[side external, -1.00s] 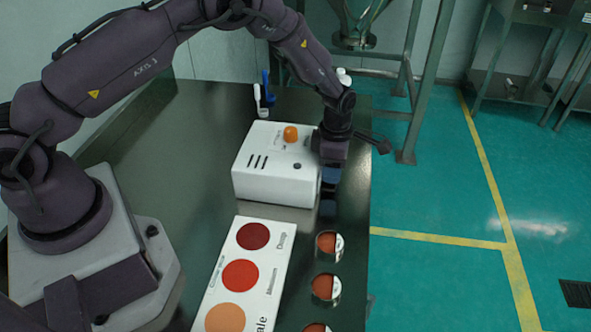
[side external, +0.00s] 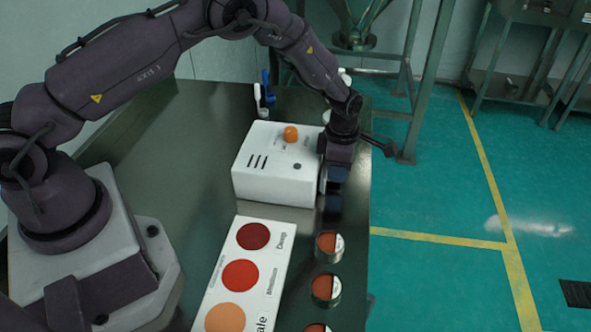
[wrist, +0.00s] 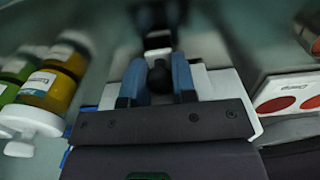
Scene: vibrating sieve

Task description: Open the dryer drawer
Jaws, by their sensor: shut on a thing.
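The dryer (side external: 275,180) is a white box with an orange knob (side external: 291,134) on top, standing on the dark table. My gripper (side external: 335,188) is at the dryer's right side, low over the table. In the wrist view, the blue fingers of my gripper (wrist: 157,78) are shut on a small black knob-like handle (wrist: 158,76). White body parts (wrist: 215,82) show behind the fingers. The drawer is mostly hidden by my gripper, and I cannot tell clearly how far out it stands.
A white colour chart (side external: 268,268) with red and orange circles lies in front of the dryer. Several round sample dishes (side external: 327,287) stand to its right. Several yellow and green bottles (wrist: 50,90) show left in the wrist view. The table's right edge is near my gripper.

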